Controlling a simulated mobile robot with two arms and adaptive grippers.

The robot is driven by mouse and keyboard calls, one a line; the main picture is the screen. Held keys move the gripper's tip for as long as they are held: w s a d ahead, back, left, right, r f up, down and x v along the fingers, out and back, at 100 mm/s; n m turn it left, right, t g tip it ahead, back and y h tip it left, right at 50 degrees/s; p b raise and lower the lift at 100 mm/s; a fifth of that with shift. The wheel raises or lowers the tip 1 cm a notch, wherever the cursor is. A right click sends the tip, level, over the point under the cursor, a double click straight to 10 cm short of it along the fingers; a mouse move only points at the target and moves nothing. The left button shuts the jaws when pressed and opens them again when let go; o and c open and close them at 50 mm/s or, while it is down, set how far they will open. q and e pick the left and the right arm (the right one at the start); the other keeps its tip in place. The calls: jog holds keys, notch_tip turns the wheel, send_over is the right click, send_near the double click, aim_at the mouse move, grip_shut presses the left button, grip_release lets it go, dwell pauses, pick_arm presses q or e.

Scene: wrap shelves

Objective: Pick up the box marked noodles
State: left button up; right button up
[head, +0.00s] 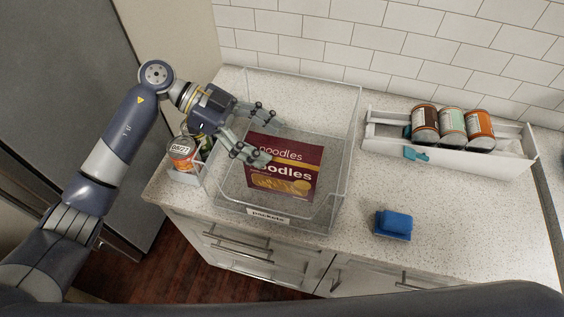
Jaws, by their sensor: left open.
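The noodles box (283,174) is dark red with a yellow band and the word "noodles" on it. It stands in a clear bin (337,190) labelled "packets" on the counter. My left gripper (269,133) reaches in from the left over the bin. Its fingers are spread apart, with one fingertip at the upper left edge of the box and another finger farther back. I cannot tell whether the fingers touch the box. My right gripper is not in view.
Cans (183,153) stand left of the bin, close to my left wrist. A white rack (513,156) with several cans stands at the back right against the tiled wall. A blue sponge (393,224) lies on the counter (470,230). The counter around the sponge is clear.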

pick_arm(q)
jog(key=shift+x, duration=1.15)
jog(key=shift+a, duration=0.1)
jog(key=c, duration=0.5)
jog(key=shift+r, duration=0.1)
grip_shut()
jog(key=shift+r, duration=0.15)
